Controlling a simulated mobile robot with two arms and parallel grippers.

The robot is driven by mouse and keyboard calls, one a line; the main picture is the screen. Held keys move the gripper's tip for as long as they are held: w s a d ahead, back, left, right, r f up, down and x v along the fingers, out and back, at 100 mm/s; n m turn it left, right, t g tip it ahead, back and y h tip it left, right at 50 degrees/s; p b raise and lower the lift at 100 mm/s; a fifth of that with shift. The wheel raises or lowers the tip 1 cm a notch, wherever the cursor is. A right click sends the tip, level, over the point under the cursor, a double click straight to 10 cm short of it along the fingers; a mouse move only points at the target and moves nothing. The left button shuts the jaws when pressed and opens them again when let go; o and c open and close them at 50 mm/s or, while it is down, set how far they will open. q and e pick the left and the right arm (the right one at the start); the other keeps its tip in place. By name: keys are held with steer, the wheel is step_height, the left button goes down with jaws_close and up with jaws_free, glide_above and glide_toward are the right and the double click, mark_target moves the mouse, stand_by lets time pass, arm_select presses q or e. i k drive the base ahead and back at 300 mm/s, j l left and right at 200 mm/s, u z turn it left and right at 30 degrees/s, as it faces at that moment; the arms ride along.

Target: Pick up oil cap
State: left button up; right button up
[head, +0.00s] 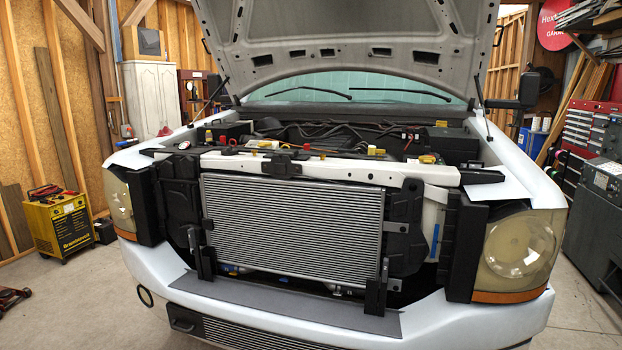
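A white pickup stands front-on with its hood (345,25) raised and its engine bay (330,133) open. Neither of my grippers is in view.
The radiator (292,222) and the white crossbar (320,167) stand in front of the bay. A headlight (517,247) juts out at the right. A yellow charger (58,225) stands on the floor at left. A grey cabinet (597,225) stands at right.

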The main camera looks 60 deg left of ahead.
mark_target(229, 150)
steer(key=k+u, duration=0.1)
steer(key=u, duration=0.35)
steer(key=k+u, duration=0.15)
steer(key=u, duration=0.35)
steer(key=k+j+u, duration=0.1)
steer(key=u, duration=0.35)
steer(key=i+l+u, duration=0.15)
steer(key=i+u, duration=0.2)
steer(key=i+l+u, duration=0.4)
steer(key=i, duration=0.15)
steer(key=i+l+u, duration=0.35)
steer(key=i+l, duration=0.85)
steer(key=l, duration=0.2)
